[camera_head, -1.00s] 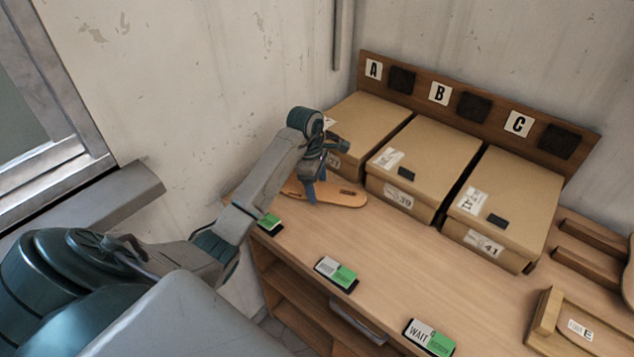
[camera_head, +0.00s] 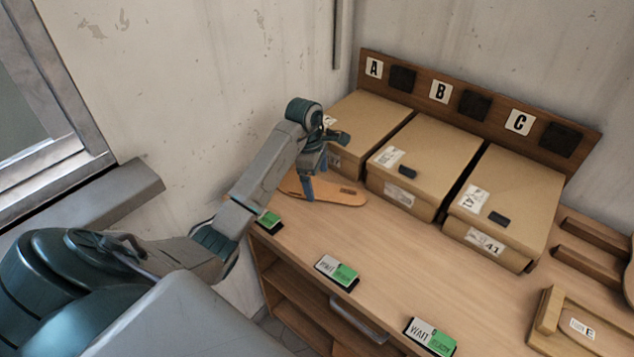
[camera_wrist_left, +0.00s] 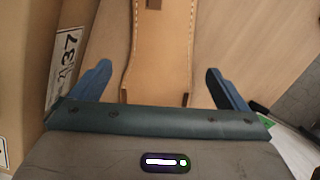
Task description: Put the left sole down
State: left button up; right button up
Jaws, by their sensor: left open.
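The tan sole (camera_head: 335,193) lies flat on the bench in front of the leftmost box. In the left wrist view the sole (camera_wrist_left: 160,60) shows stitching along its edges and lies between the two fingers. My left gripper (camera_head: 317,190) is over the sole's left part in the head view. In the left wrist view my left gripper (camera_wrist_left: 158,85) is open, with a gap between each blue finger and the sole. Part of the sole is hidden behind the gripper. My right gripper is in neither view.
Three cardboard boxes, at A (camera_head: 367,125), B (camera_head: 425,160) and C (camera_head: 510,200), stand along the back of the bench (camera_head: 390,255). Label plates, one reading WAIT (camera_head: 431,337), line the front edge. A wooden tray (camera_head: 545,325) is at right. The bench middle is clear.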

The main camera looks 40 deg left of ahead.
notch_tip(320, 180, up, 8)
jog(key=p, duration=0.8)
jog(key=shift+p, duration=0.3)
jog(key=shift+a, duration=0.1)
